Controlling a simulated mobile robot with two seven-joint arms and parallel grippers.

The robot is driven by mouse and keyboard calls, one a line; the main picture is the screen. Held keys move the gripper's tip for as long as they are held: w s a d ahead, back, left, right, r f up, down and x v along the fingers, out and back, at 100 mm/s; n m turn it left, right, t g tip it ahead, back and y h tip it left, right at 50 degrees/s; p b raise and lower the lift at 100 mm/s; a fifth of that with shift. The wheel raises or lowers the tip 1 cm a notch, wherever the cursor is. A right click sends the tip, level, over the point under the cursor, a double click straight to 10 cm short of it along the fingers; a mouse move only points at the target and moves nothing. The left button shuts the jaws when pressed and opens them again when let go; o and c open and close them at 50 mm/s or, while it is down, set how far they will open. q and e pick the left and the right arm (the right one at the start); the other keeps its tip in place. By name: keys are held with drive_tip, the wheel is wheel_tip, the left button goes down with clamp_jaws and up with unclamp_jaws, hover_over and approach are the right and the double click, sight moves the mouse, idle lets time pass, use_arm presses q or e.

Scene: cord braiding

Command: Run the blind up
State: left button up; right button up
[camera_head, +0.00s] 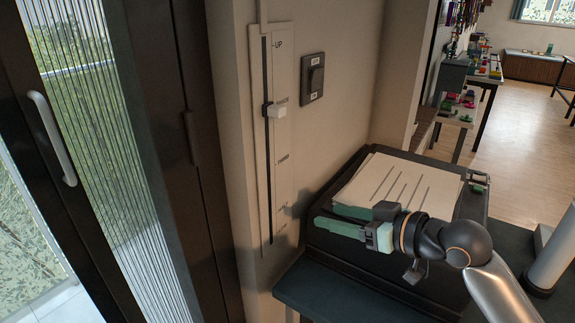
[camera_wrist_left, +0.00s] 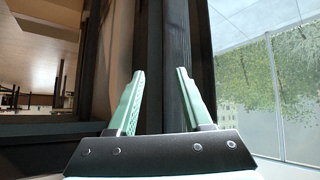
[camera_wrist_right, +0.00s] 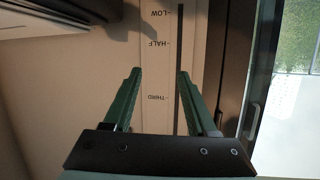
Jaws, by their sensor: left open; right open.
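A tall pale slider panel (camera_head: 283,150) is on the wall, with a dark vertical slot and "UP" at its top. My right gripper (camera_head: 324,222) is open and empty, to the right of the panel's lower part and apart from the knob. The right wrist view shows the panel (camera_wrist_right: 165,60) with LOW, HALF and THIRD marks beyond the open fingers (camera_wrist_right: 159,72). My left gripper (camera_wrist_left: 160,72) is open and empty before a dark frame; it is outside the head view. A finely striped pane (camera_head: 120,130) fills the left; I cannot tell whether it is the blind.
A dark rocker switch (camera_head: 313,78) is right of the panel. A black box (camera_head: 390,265) topped with white slatted sheets (camera_head: 400,190) stands below it, close under my right gripper. A dark door frame with a pale handle (camera_head: 52,135) is at left.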

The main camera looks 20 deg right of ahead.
sight(283, 111)
wheel_tip(283, 111, up, 19)
drive_tip(key=s+n+t+y, duration=0.2)
drive_tip(key=s+n+y, duration=0.1)
drive_tip(key=y, duration=0.1)
drive_tip(key=p+x, duration=0.1)
drive_tip(key=x, duration=0.4)
drive_tip(key=p+x, duration=0.2)
drive_tip(key=x, duration=0.4)
drive_tip(key=shift+a+f, duration=0.1)
drive_tip(key=shift+f, duration=0.15)
use_arm(q)
drive_tip(key=shift+s+a+r, duration=0.55)
drive_tip(key=shift+s+a, duration=0.1)
drive_tip(key=shift+a, duration=0.2)
use_arm(e)
drive_tip(key=shift+w+a+f, duration=0.1)
drive_tip(key=shift+w+a, duration=0.3)
drive_tip(key=shift+w, duration=0.15)
drive_tip(key=shift+c, duration=0.3)
clamp_jaws()
